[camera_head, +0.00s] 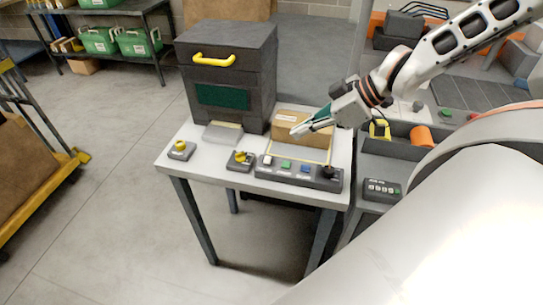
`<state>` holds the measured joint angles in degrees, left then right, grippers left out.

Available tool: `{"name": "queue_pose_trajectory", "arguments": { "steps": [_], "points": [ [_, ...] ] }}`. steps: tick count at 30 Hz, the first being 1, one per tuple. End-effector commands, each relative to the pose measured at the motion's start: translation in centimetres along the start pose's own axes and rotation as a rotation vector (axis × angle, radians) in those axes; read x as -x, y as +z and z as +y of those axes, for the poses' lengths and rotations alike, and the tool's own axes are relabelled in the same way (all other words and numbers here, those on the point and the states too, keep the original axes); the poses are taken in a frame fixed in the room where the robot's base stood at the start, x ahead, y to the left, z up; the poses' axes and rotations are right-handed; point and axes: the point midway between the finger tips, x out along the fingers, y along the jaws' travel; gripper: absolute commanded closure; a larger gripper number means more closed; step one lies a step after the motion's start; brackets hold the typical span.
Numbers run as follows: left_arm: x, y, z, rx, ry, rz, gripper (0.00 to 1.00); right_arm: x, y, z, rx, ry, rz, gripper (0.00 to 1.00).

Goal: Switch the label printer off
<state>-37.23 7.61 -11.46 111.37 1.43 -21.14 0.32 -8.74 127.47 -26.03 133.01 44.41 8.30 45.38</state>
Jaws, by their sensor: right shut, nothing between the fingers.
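A dark grey box-shaped machine (226,75) with a yellow handle and a dark green front panel stands on a white table; it may be the label printer, but no readable label shows. My right gripper (297,132) is shut and empty, above and behind the strip, in front of the cardboard box. My left gripper is not in view.
A cardboard box (290,118) stands on the table (205,170) behind the strip. A grey bin unit with an orange roll (421,136) and a small keypad (382,190) stands to the right. Green crates (138,42) sit on a rack at back left. A yellow cart (40,205) is at left.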

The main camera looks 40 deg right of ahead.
Motion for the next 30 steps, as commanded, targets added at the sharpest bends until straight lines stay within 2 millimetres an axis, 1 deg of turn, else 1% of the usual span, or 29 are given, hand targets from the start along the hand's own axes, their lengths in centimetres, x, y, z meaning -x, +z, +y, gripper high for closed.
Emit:
{"name": "queue_pose_trajectory", "arguments": {
  "steps": [4, 8, 17, 27, 30],
  "points": [
    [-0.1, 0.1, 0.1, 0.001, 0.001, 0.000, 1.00, -0.3, 0.0, -0.1, 0.000, -0.002, 0.001, 1.00],
    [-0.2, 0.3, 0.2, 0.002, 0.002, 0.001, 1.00, -1.5, 0.1, -0.1, 0.001, -0.004, 0.000, 1.00],
    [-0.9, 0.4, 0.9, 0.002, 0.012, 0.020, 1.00, -5.9, 0.3, -0.1, -0.001, -0.003, 0.000, 1.00],
    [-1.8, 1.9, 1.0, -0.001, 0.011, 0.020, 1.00, -10.3, 0.3, 0.0, -0.001, -0.002, -0.001, 1.00],
    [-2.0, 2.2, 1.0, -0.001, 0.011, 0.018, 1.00, -11.3, 1.4, -0.1, -0.005, -0.003, -0.001, 1.00]
  ]
}}
